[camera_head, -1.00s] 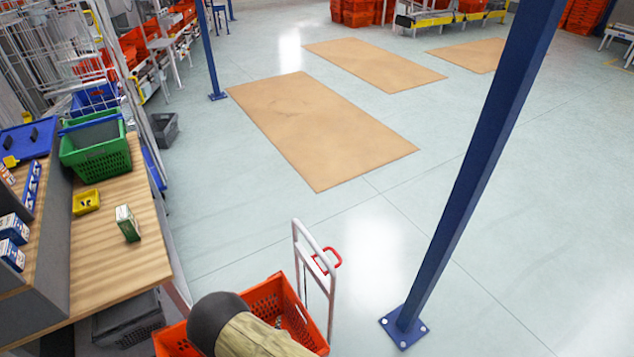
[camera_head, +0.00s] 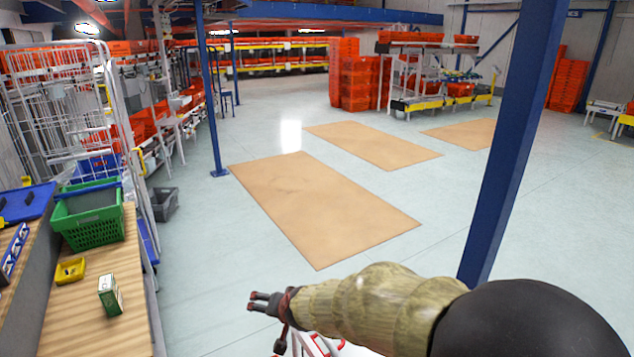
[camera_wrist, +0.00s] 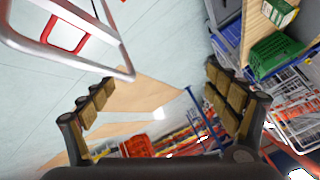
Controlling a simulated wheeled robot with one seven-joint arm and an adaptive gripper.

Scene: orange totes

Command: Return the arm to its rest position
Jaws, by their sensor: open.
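My arm reaches in from the lower right of the head view, bent and raised above the floor. My gripper (camera_head: 262,302) points left at the end of it. In the wrist view my gripper (camera_wrist: 160,95) shows two padded fingers spread apart, with nothing between them. A white trolley handle with a red grip (camera_head: 318,345) shows just below the gripper in the head view. The handle (camera_wrist: 75,35) also shows at the upper left in the wrist view.
A wooden bench (camera_head: 115,325) stands at the left. It holds a green basket (camera_head: 92,222), a yellow tray (camera_head: 70,271) and a small green-and-white box (camera_head: 110,295). A blue post (camera_head: 510,150) stands at the right. The floor with tan mats (camera_head: 320,215) is clear ahead.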

